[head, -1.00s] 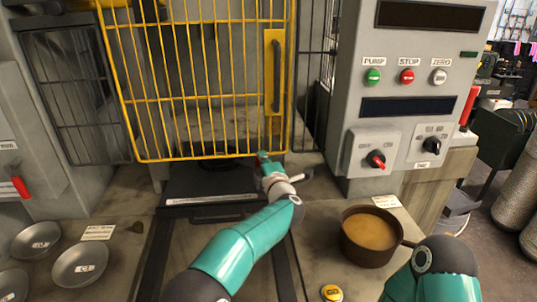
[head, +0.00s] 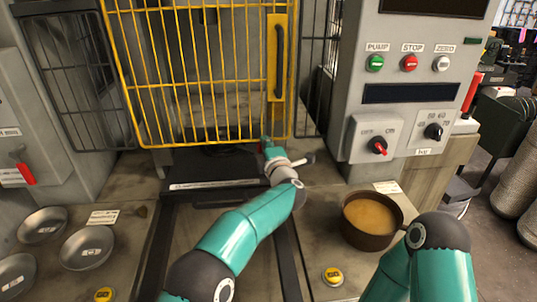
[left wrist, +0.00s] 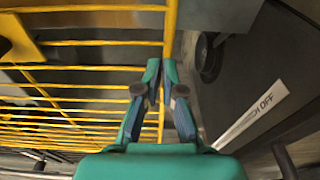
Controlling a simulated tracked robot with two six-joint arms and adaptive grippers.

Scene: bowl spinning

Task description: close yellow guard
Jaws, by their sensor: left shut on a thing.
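The yellow guard (head: 186,82) is a barred, door-like frame standing across the machine's front opening in the head view. Its upright dark handle (head: 279,62) is on a yellow plate near the right edge. My left gripper (head: 267,143) is at the guard's lower right corner. In the left wrist view its fingers (left wrist: 161,92) are shut on the guard's yellow edge bar (left wrist: 169,35). The fingers hide part of that bar. My right arm shows at the lower right of the head view, but its gripper is out of frame.
A control panel (head: 405,92) with buttons and knobs stands right of the guard. A brown pot (head: 368,238) of tan liquid sits on the right counter, close to my right arm. Metal bowls (head: 86,248) lie at the left. A yellow button (head: 333,276) is at the front.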

